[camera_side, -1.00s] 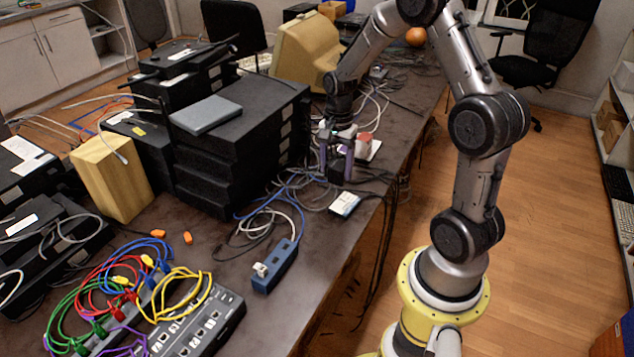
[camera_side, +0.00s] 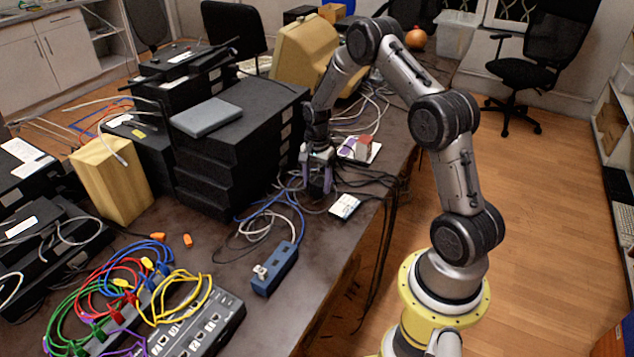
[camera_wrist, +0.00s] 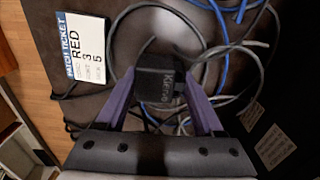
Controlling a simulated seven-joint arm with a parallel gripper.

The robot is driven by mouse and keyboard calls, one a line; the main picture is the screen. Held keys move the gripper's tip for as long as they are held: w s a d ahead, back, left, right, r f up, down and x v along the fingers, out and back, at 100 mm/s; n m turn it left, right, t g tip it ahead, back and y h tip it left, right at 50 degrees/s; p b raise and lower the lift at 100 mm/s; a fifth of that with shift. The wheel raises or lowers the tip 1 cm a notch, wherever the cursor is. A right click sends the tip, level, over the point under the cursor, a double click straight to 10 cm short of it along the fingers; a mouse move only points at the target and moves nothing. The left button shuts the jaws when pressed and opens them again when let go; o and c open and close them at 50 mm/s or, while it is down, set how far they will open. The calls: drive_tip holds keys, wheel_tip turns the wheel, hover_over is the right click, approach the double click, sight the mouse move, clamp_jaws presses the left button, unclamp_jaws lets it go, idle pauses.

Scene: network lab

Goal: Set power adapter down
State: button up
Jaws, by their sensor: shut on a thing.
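A black power adapter (camera_wrist: 160,79) with light lettering sits between the purple fingers of my gripper (camera_wrist: 162,100) in the wrist view. The fingers are shut on it. In the side view my gripper (camera_side: 318,184) points down, low over the dark table (camera_side: 225,262), beside the stack of black boxes. The adapter is mostly hidden by the fingers there. I cannot tell whether it touches the table.
A patch ticket (camera_wrist: 79,48) reading RED 3 5 lies near the gripper; it also shows in the side view (camera_side: 345,206). Loose cables (camera_side: 270,220) lie around. Black boxes (camera_side: 230,150) stand close on the left.

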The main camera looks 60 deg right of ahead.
sight(317, 179)
drive_tip(key=shift+f, duration=0.15)
drive_tip(key=o, duration=1.5)
drive_tip(key=shift+f, duration=0.1)
drive_tip(key=s+a+r+n+t, duration=0.1)
drive_tip(key=a+r+n, duration=0.15)
drive_tip(key=r, duration=0.85)
drive_tip(key=s+a+r+n, duration=0.1)
drive_tip(key=a+r, duration=0.3)
drive_tip(key=r, duration=0.6)
drive_tip(key=s+a+r+n+t, duration=0.3)
drive_tip(key=s+a+r+n, duration=0.65)
drive_tip(key=s+a, duration=0.35)
drive_tip(key=s+a+n, duration=0.1)
drive_tip(key=s, duration=0.2)
drive_tip(key=s+a+n+t, duration=0.1)
drive_tip(key=s+n, duration=0.1)
drive_tip(key=s+a+f+n, duration=0.1)
drive_tip(key=s+n, duration=0.1)
drive_tip(key=s, duration=0.1)
drive_tip(key=shift+s+a+t, duration=0.25)
drive_tip(key=shift+s+t, duration=0.05)
